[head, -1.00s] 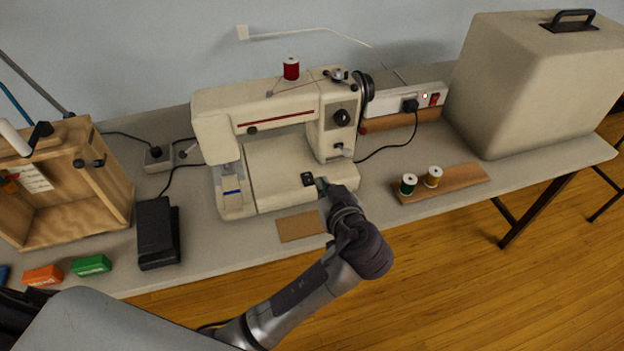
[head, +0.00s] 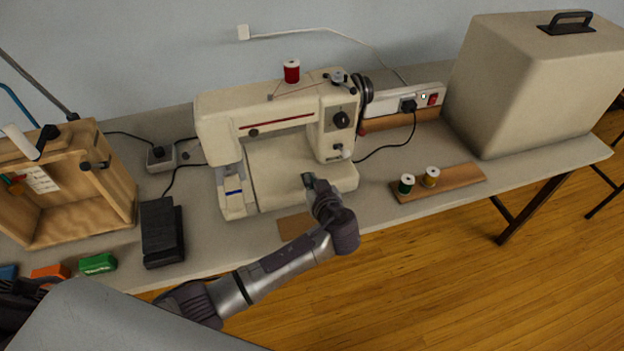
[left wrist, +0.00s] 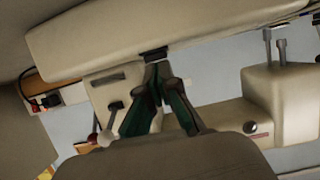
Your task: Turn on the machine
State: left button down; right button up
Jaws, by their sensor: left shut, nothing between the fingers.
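The cream sewing machine (head: 262,115) stands on the grey table with a red thread spool on top. In the head view, my left gripper (head: 309,181) is at the front edge of the machine's base, and its fingertips cover the small black switch there. In the left wrist view, the machine appears turned over, with the black switch (left wrist: 153,54) on the base's edge. My left gripper (left wrist: 157,71) is shut and empty, its fingertips at or just short of the switch. I cannot tell contact or the switch's position. My right gripper is out of view.
A white power strip (head: 390,101) with a black plug and red switch (head: 433,99) is behind the machine. A black foot pedal (head: 161,232) lies left. Thread spools on a wooden strip (head: 455,180) and a large cream case (head: 535,85) are right.

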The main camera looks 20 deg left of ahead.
pick_arm(q)
jog(key=shift+s+d+f+b, duration=0.1)
jog(key=shift+f+b, duration=0.5)
jog(key=shift+b, duration=0.45)
jog(key=shift+r+p, duration=0.3)
jog(key=shift+r, duration=0.1)
jog(key=shift+r+p, duration=0.45)
jog(key=shift+r, duration=0.25)
